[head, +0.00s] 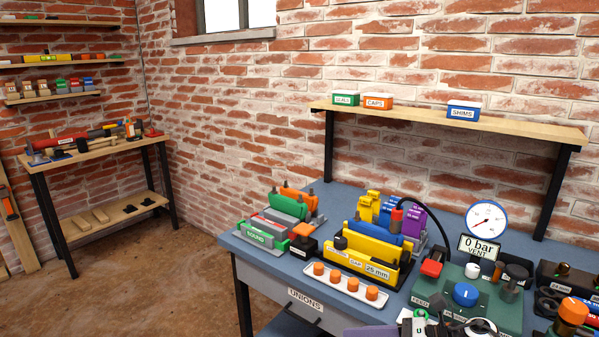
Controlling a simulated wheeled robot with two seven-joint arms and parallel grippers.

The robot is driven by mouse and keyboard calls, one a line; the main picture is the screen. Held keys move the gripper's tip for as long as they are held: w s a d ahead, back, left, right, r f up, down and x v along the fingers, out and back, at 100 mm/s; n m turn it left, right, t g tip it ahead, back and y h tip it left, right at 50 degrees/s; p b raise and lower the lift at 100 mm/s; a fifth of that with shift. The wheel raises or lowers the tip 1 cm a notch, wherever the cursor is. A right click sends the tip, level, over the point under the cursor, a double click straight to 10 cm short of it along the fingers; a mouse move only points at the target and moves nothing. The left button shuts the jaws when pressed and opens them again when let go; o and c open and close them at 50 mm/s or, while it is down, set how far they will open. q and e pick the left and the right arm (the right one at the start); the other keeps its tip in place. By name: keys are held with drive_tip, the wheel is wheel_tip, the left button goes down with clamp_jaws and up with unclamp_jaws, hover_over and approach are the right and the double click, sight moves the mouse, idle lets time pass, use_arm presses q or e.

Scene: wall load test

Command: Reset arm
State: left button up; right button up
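Neither of my grippers can be made out in the head view. The workbench (345,205) fills the lower right. A yellow fixture (372,262) marked 25 mm stands left of the pump. A fixture labelled ROUND (262,236) stands farther left. A white tray (335,289) holds several orange caps. Dark, purple and white parts at the bottom edge are cut off, and I cannot tell what they are.
A wall shelf (540,126) above the bench carries three small labelled boxes. A side table (95,150) with tools stands at the far left, below wall shelves (60,62). The brown floor (165,275) between the side table and the bench is clear.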

drive_tip(key=s+a+f+m+t, duration=0.1)
drive_tip(key=s+a+m+t, duration=0.3)
drive_tip(key=m, duration=0.6)
drive_tip(key=s+d+f+m+h, duration=0.3)
drive_tip(key=s+f+m, duration=0.3)
drive_tip(key=m, duration=0.5)
drive_tip(key=s+d+f+m+h, duration=0.3)
drive_tip(key=s+f+m+h, duration=0.2)
drive_tip(key=s+m, duration=0.4)
drive_tip(key=s+d+f+m+h, duration=0.3)
drive_tip(key=s+f+m, duration=0.4)
drive_tip(key=m, duration=0.7)
drive_tip(key=shift+s+d+f+m+t+h, duration=0.2)
drive_tip(key=shift+s+f+m+t+h, duration=0.15)
drive_tip(key=shift+s, duration=0.4)
drive_tip(key=shift+r, duration=0.1)
drive_tip(key=shift+c, duration=0.4)
